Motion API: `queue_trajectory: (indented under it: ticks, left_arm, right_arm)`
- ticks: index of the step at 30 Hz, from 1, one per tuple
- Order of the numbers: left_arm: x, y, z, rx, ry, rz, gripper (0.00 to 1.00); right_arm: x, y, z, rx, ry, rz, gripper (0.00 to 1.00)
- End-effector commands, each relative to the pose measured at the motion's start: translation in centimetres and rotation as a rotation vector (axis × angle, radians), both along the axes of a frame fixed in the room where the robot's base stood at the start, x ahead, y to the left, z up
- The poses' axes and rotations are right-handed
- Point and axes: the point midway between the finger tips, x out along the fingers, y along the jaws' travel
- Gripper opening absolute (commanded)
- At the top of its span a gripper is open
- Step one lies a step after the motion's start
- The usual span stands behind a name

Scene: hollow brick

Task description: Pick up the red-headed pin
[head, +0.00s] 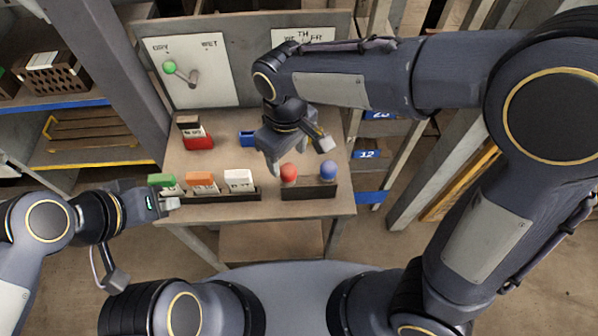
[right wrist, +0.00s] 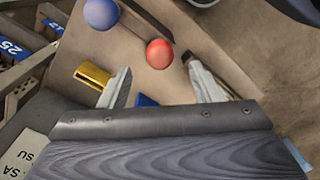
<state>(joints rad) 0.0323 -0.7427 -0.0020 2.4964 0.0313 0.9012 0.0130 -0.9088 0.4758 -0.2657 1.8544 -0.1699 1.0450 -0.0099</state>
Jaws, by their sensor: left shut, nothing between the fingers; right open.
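The red-headed pin (head: 289,172) stands in a dark holder (head: 313,191) at the table's front right, beside a blue-headed pin (head: 328,170). In the right wrist view, the red head (right wrist: 159,53) shows beyond the fingertips, roughly between them, and the blue head (right wrist: 100,13) is at upper left. My right gripper (head: 300,155) is open and empty, above and just behind the red head, apart from it. My left gripper (head: 170,203) is shut and empty at the table's left front edge, near a green-topped block (head: 161,180). The red pin's shaft is hidden.
Orange (head: 201,180) and white (head: 239,178) blocks stand in a rack left of the pins. A red box (head: 198,142) and a blue item (head: 247,138) lie further back. A gold block (right wrist: 92,75) shows beside a finger.

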Motion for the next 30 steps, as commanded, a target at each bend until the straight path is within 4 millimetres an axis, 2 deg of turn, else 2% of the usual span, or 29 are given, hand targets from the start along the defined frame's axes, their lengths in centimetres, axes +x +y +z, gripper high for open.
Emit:
queue_trajectory:
  ticks: [11, 18, 27, 30]
  left_arm:
    - [0.0, 0.0, 0.4, 0.000, 0.000, 0.000, 0.00]
    - [0.0, 0.0, 0.8, 0.000, 0.000, 0.000, 0.00]
    - [0.0, 0.0, 0.8, 0.000, 0.000, 0.000, 0.00]
    - [0.0, 0.0, 0.8, 0.000, 0.000, 0.000, 0.00]
  right_arm:
    - [0.0, 0.1, -4.0, -0.014, 0.002, 0.008, 0.58]
    - [0.0, 0.1, -7.4, -0.011, 0.002, 0.008, 0.58]
    - [0.1, 0.1, -7.9, -0.008, -0.001, 0.008, 0.58]
    - [0.0, 0.1, -7.9, -0.008, -0.001, 0.008, 0.45]
